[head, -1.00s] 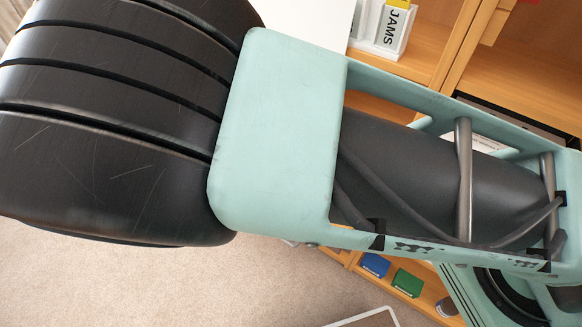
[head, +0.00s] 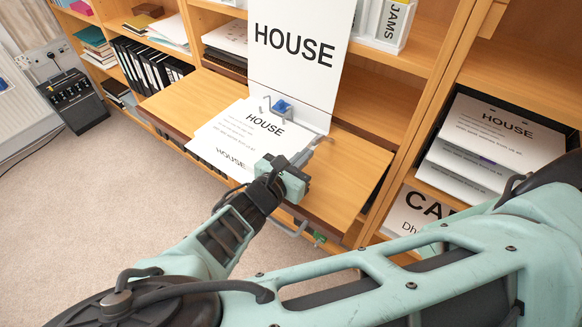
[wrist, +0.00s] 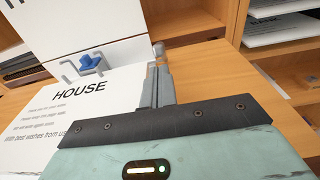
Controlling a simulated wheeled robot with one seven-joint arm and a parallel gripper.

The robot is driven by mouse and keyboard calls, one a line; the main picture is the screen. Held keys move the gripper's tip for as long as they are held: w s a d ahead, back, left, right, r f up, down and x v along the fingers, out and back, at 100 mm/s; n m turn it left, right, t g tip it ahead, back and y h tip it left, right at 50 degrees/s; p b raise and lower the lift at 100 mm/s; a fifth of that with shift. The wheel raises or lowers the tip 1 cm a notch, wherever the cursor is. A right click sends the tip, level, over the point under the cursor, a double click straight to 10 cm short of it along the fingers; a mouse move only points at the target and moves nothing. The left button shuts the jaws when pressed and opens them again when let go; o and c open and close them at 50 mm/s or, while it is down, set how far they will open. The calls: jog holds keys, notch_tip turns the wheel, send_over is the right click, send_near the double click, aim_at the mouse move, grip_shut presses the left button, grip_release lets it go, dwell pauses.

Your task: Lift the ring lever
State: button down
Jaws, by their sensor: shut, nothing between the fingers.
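A blue piece with bent grey metal rings (head: 283,107), which looks like the ring mechanism and its lever, sits at the fold of a white file. It also shows in the wrist view (wrist: 90,63). The file's upright white board (head: 292,75) reads HOUSE. Printed white sheets (head: 225,140) lie flat in front of it on a wooden shelf board (head: 365,165). My gripper (head: 318,146) is shut and empty, close to the file's right edge, right of the blue piece and apart from it. Its fingers (wrist: 160,72) point towards the foot of the upright board; contact cannot be told.
Wooden shelves with folders (head: 150,62) and a JAMS box (head: 385,22) surround the board. A stack of printed sheets (head: 480,150) stands in the right bay. A grey metal bracket (head: 288,228) is at the board's front edge. A black box (head: 75,100) stands left; the carpet (head: 100,200) is clear.

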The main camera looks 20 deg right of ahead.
aim_at(312, 142)
jog(key=shift+x, duration=0.85)
jog(key=shift+r, duration=0.1)
jog(key=p, duration=0.1)
jog(key=r+p, duration=0.1)
jog(key=r+y+p, duration=0.1)
jog(key=p, duration=0.1)
jog(key=shift+w+d+r+g, duration=0.2)
jog(key=shift+w+d+g, duration=0.05)
jog(key=shift+d+g, duration=0.15)
jog(key=shift+w+d+r+p, duration=0.25)
jog(key=shift+d+p, duration=0.05)
jog(key=shift+p, duration=0.15)
jog(key=shift+r, duration=0.1)
